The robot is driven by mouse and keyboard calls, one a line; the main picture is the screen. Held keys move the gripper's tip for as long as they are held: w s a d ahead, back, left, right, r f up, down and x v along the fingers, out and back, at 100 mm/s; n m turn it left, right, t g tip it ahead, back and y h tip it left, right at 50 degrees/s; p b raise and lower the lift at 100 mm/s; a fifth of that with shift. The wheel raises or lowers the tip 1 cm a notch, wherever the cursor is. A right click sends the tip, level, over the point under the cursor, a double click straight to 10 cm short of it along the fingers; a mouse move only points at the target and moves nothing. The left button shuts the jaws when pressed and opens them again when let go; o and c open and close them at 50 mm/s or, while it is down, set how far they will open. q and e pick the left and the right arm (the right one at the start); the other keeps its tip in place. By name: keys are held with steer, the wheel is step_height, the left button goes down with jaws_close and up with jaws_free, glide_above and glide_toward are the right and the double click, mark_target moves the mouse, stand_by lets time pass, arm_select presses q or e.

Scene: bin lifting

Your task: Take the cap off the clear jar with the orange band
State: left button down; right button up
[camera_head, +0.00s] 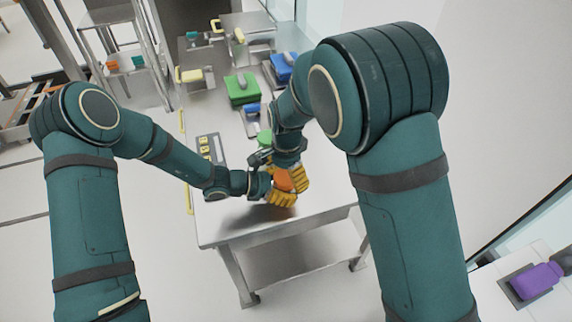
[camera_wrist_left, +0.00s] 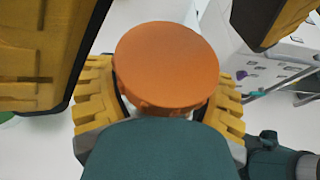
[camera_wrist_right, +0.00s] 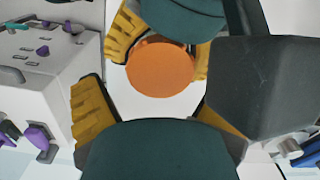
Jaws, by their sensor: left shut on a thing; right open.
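An orange round cap (camera_wrist_left: 167,65) shows in the left wrist view, and in the right wrist view (camera_wrist_right: 160,68) as a flat disc. In the head view the orange (camera_head: 284,180) is partly covered by the grippers. The jar body under it is almost wholly hidden; I cannot see an orange band. My left gripper (camera_wrist_left: 162,102) is shut on the jar, its yellow fingers on either side just below the cap. My right gripper (camera_wrist_right: 147,97) is open, its fingers apart and around the cap's side, not visibly touching it.
The steel table (camera_head: 225,220) has a bare front end. Farther back stand a green bin (camera_head: 241,88), a blue bin (camera_head: 285,66) and a grey panel with yellow parts (camera_head: 208,149). A purple object (camera_head: 535,281) lies on a white surface at right.

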steer(key=shift+f, duration=0.3)
steer(key=c, duration=1.3)
steer(key=o, duration=1.2)
steer(key=shift+r, duration=0.1)
steer(key=shift+r, duration=2.2)
arm_select(q)
jaws_free()
